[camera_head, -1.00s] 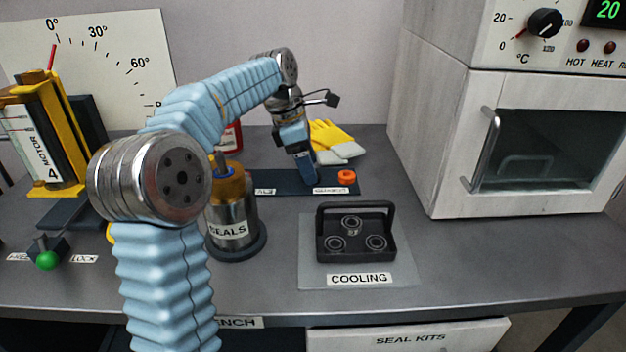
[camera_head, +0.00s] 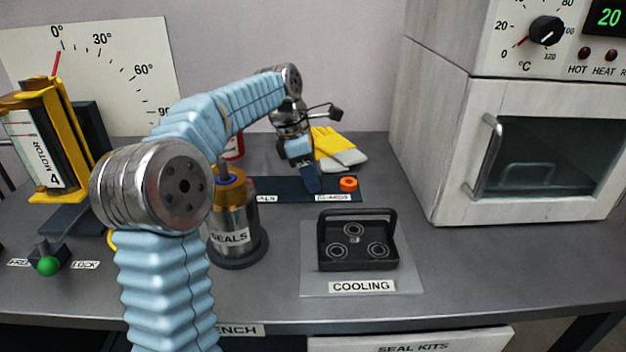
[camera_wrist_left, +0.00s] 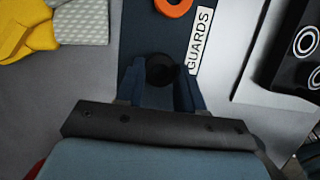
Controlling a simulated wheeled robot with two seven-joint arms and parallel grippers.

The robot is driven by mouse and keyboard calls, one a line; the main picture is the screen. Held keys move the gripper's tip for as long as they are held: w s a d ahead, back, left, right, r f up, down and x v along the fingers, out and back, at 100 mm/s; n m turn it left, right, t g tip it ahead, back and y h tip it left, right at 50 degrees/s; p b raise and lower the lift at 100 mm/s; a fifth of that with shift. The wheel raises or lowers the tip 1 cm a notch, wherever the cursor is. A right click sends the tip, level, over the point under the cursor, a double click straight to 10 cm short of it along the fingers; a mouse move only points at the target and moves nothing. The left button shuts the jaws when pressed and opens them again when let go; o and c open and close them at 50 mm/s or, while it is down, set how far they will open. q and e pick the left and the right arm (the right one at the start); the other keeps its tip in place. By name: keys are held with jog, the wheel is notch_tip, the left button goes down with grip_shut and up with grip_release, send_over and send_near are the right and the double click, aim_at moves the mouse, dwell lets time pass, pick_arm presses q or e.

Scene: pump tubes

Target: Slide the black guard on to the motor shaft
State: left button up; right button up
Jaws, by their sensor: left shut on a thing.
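The black guard (camera_wrist_left: 162,70) is a small dark round piece on the dark mat strip, seen in the left wrist view. My left gripper (camera_wrist_left: 160,88) is shut on it, with one blue finger on each side. In the head view my left gripper (camera_head: 312,188) points down at the strip beside an orange ring (camera_head: 348,184), and hides the guard. I cannot tell whether the guard is clear of the mat. The motor (camera_head: 42,150), labelled MOTOR 4, sits in a yellow frame at the far left. I cannot make out its shaft. My right gripper is not in view.
A metal SEALS pot (camera_head: 232,235) stands near my left arm. A black tray (camera_head: 358,262) with a raised handle holds three rings on the COOLING mat (camera_head: 312,284). Yellow gloves (camera_head: 335,150) lie behind the gripper. An oven (camera_head: 510,140) stands on the right.

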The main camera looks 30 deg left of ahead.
pick_arm(q)
notch_tip(320, 180, up, 3)
jog(key=shift+r+p, duration=0.1)
jog(key=shift+p, duration=0.25)
jog(key=s+d+r+b, duration=0.1)
jog(key=s+d+r, duration=0.2)
jog(key=s+r, duration=0.85)
jog(key=s+a+r+n, duration=0.1)
jog(key=s+a+r, duration=0.1)
jog(key=s, duration=0.1)
jog(key=s+a+r+n+p, duration=0.1)
jog(key=s+a+r+n, duration=0.1)
jog(key=s+r, duration=0.1)
jog(key=s+a+r+n+t+y+p, duration=0.1)
jog(key=s+r+n, duration=0.1)
jog(key=s+r, duration=0.1)
jog(key=shift+s+a+r, duration=0.2)
jog(key=shift+s+a, duration=0.2)
jog(key=shift+s, duration=0.05)
jog(key=shift+s+r+n, duration=0.35)
jog(key=shift+n, duration=0.15)
jog(key=shift+f, duration=0.2)
notch_tip(320, 180, down, 5)
jog(key=b, duration=0.4)
jog(key=shift+f, duration=0.2)
